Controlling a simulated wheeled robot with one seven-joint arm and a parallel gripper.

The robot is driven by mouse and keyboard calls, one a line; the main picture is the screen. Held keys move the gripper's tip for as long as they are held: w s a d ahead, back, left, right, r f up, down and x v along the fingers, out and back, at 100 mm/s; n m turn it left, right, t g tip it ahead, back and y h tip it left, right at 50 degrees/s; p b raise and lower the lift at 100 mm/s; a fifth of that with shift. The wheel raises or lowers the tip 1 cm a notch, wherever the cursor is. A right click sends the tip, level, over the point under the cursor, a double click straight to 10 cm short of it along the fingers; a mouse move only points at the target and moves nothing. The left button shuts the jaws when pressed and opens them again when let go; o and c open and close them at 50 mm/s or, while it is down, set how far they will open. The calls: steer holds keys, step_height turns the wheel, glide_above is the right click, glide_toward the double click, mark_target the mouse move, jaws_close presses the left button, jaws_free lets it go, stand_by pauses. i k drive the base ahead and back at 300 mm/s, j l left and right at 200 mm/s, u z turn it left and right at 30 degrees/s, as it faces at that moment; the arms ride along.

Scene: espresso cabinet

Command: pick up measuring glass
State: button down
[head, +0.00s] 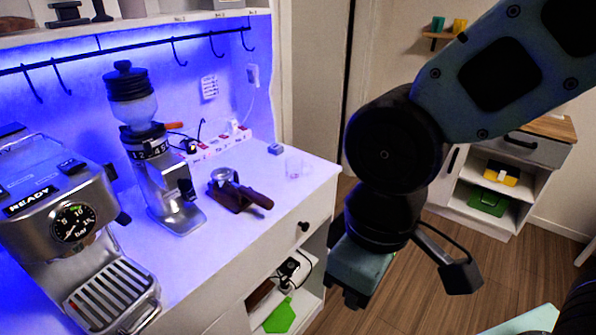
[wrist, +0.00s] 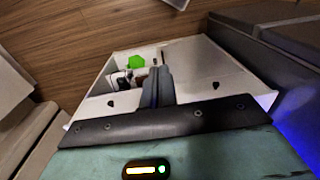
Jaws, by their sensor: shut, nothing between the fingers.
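The measuring glass (head: 293,166) is a small clear cup standing on the white countertop near its right end in the head view. I cannot make it out in the wrist view. My gripper (wrist: 158,72) is shut and empty, its two dark fingers together in the wrist view. In the head view my gripper hangs below the arm in front of the cabinet's right side, apart from the glass and to its right; its fingertips are hard to see there.
A portafilter on a stand (head: 238,190), a grinder (head: 165,175) and an espresso machine (head: 70,230) stand left of the glass. Open shelves hold a green item (head: 280,316).

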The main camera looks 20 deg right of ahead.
mark_target(299, 170)
steer(key=i+l, duration=0.1)
steer(key=i, duration=0.4)
steer(key=i+l, duration=0.15)
steer(key=i, duration=0.35)
